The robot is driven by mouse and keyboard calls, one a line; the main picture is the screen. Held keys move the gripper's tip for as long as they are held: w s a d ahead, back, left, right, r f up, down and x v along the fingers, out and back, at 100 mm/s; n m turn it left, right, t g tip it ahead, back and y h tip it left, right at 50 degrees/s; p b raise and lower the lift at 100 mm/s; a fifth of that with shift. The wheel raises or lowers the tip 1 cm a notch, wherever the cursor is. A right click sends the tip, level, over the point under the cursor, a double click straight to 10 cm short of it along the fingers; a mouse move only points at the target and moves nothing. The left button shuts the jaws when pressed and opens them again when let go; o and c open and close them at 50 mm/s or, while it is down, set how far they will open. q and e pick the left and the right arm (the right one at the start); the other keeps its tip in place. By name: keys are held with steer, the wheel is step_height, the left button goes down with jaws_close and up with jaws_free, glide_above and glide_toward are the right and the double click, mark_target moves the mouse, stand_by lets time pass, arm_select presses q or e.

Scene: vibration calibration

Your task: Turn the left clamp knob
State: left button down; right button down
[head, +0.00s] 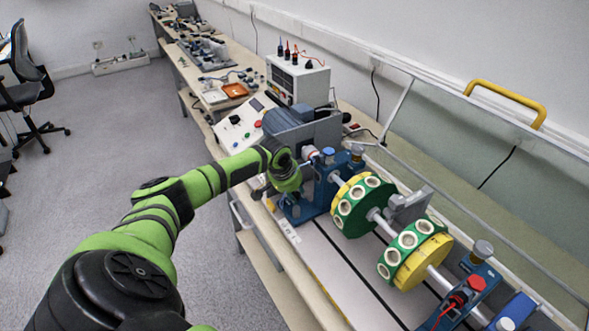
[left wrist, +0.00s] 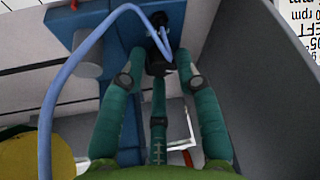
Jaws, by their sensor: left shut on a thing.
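The test rig has a blue left bearing support (head: 318,190), and my left gripper (head: 287,178) is at its left side in the head view. My own wrist hides the fingertips there. In the left wrist view, the three dark green fingers of my left gripper (left wrist: 160,82) close around a small black knob (left wrist: 159,62) in front of the blue support (left wrist: 110,20). The fingers partly cover the knob, so its turn angle cannot be told. My right gripper is not in view.
A shaft with green and yellow discs (head: 362,205) runs right of the support. A grey-blue motor (head: 290,122) and a control box (head: 240,125) stand behind. A blue cable (left wrist: 52,95) loops beside the fingers. A grey wall (left wrist: 265,90) is close on the right.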

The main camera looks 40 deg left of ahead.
arm_select(q)
steer(key=shift+a+f+m+h+b, duration=0.1)
steer(key=shift+a+m+h+b, duration=0.15)
steer(key=shift+m, duration=0.65)
steer(key=shift+m+h+b, duration=0.45)
steer(key=shift+m+b, duration=0.15)
steer(key=shift+m, duration=0.3)
steer(key=m+h+b, duration=0.1)
steer(key=m+b, duration=0.1)
steer(key=m, duration=0.1)
steer(key=shift+a, duration=0.1)
steer(key=shift+b, duration=0.3)
steer(key=shift+r+m, duration=0.2)
steer(key=shift+m, duration=0.1)
steer(key=c, duration=1.2)
jaws_free()
steer(key=shift+w+f, duration=0.1)
